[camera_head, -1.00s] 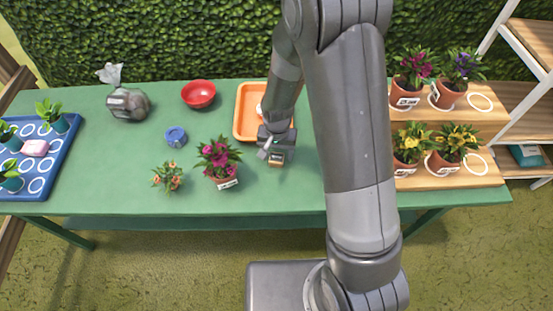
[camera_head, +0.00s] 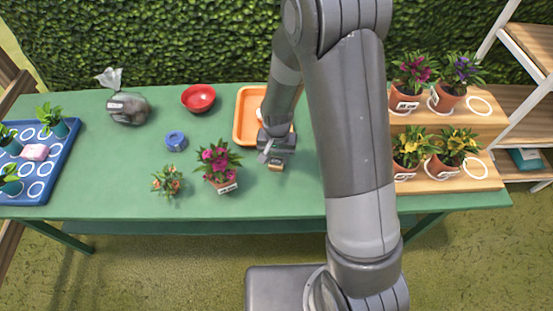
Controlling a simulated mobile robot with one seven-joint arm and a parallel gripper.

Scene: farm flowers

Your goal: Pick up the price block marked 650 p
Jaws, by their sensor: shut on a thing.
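A small tan block (camera_head: 275,167) is at the tips of my gripper (camera_head: 272,158), in front of the orange tray. My gripper is shut on this block. Its marking is too small to read, and the gripper hides part of it. I cannot tell whether it touches the table.
A pink-flowered pot (camera_head: 219,166) stands left of my gripper, with a small orange-flowered plant (camera_head: 168,181) further left. The orange tray (camera_head: 240,117) lies behind my gripper. A red bowl (camera_head: 198,98), blue ring (camera_head: 175,140) and wooden shelf (camera_head: 470,180) with potted flowers are also here.

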